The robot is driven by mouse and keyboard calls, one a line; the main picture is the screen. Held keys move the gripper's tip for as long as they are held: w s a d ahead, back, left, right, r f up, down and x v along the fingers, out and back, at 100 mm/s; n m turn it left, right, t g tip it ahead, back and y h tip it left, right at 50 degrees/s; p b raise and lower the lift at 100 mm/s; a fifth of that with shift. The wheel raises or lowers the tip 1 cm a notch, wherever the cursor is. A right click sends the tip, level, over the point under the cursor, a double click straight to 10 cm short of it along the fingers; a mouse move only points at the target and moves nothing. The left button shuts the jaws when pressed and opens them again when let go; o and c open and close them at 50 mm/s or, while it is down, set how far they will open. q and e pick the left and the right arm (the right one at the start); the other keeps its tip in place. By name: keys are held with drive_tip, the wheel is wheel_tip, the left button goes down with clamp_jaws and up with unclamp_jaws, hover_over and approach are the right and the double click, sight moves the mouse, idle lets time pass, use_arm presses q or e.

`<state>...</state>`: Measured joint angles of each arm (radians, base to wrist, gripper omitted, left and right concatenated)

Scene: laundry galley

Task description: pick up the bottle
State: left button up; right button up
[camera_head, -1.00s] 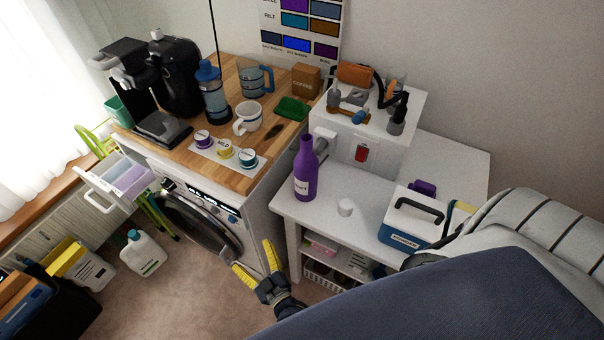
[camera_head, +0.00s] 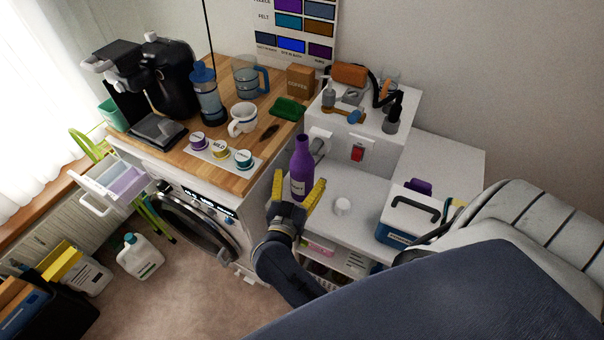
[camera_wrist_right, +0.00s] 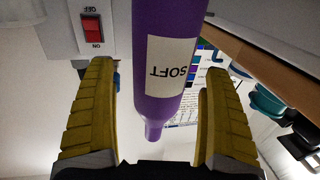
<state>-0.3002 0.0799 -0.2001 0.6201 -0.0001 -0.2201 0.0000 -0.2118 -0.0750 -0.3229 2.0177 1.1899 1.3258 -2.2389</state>
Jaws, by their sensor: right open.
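A purple bottle (camera_head: 301,165) with a white label stands upright on the white side table (camera_head: 365,200). My right gripper (camera_head: 297,188) is open in front of it, its yellow fingers to either side of the bottle's lower part in the head view. In the right wrist view the bottle (camera_wrist_right: 165,80) appears upside down with its "SOFT" label between the two open fingers (camera_wrist_right: 160,115). Gaps show on both sides, so neither finger visibly touches it. My left gripper does not show.
A white raised box (camera_head: 345,125) with a red switch is behind. The wooden counter (camera_head: 222,95) with mugs and a coffee machine lies left.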

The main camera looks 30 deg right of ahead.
sight(300, 154)
drive_tip(key=shift+x, duration=1.25)
drive_tip(key=shift+c, duration=0.6)
drive_tip(key=c, duration=1.2)
drive_tip(key=shift+r, duration=0.1)
wheel_tip(300, 154, up, 10)
drive_tip(key=shift+f, duration=0.1)
